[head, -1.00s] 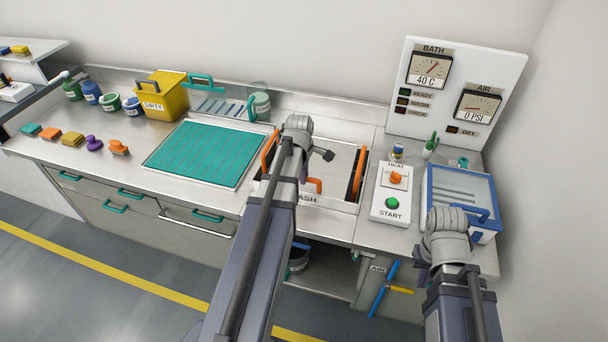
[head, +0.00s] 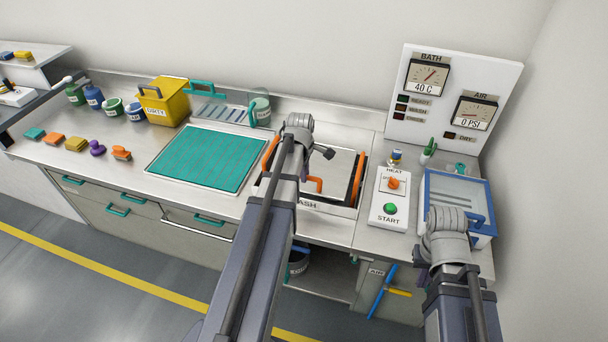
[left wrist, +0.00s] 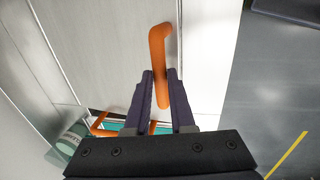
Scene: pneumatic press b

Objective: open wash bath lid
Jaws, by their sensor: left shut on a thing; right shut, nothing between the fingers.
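The wash bath lid is a pale flat panel (head: 340,163) over the bath in the middle of the bench in the head view. Its orange handle (head: 316,183) shows beside my left wrist. In the left wrist view the bent orange handle (left wrist: 157,45) runs between the fingers of my left gripper (left wrist: 161,78), which is shut on it. In the head view my left arm hides part of the lid and the left fingers. My right gripper (head: 424,268) is mostly hidden by its wrist, at the bench's front edge below the blue-framed box; it is shut and empty.
Orange clips (head: 358,180) stand at the bath's sides. A heat/start panel (head: 390,205) lies right of the bath, then the blue-framed box (head: 460,190). A teal mat (head: 205,158) and yellow dirty bin (head: 165,103) are to the left. A gauge board (head: 440,135) stands behind.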

